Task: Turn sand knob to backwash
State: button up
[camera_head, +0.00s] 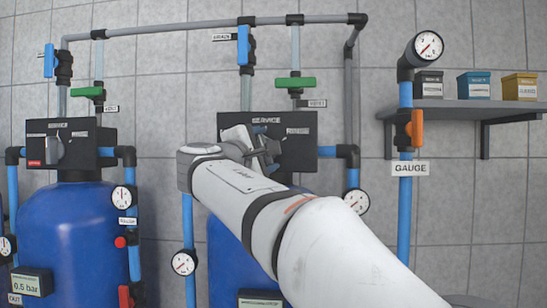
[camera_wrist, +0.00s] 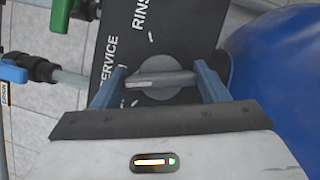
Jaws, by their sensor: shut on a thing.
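My gripper (camera_head: 262,150) is at the black control head (camera_head: 297,150) on the middle blue tank, and my arm hides part of that head. In the wrist view, a round grey knob (camera_wrist: 160,66) with a raised bar handle sits on the black panel (camera_wrist: 195,25). The two blue fingers of my gripper (camera_wrist: 159,82) are shut on the bar's ends. The bar lies nearly across the picture, its left end towards the printed word SERVICE (camera_wrist: 109,57). RINSE (camera_wrist: 140,15) is printed higher up. No BACKWASH or sand label is readable here.
A second tank (camera_head: 75,235) with a similar black head (camera_head: 72,145) and knob stands at left. Pipes with blue and green valve handles (camera_head: 295,82) rise above. A blue gauge pipe (camera_head: 405,215) and a wall shelf (camera_head: 460,108) with small boxes are at right.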

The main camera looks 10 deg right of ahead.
jog(key=n+t+b, duration=0.1)
jog(key=n, duration=0.2)
jog(key=f+n+t+b, duration=0.1)
jog(key=n, duration=0.2)
jog(key=shift+a+f+y+b, duration=0.15)
jog(key=shift+y+b, duration=0.15)
jog(key=shift+b, duration=0.1)
jog(key=shift+o, duration=0.2)
jog(key=shift+n+t+y+b, duration=0.5)
jog(key=shift+n+t, duration=0.3)
jog(key=shift+n, duration=1.3)
jog(key=shift+c, duration=0.2)
jog(key=o, duration=0.9)
jog(key=shift+r, duration=0.2)
jog(key=shift+o, duration=0.5)
jog(key=shift+r, duration=0.1)
jog(key=b+v, duration=0.2)
jog(key=v, duration=0.5)
jog(key=shift+s, duration=0.35)
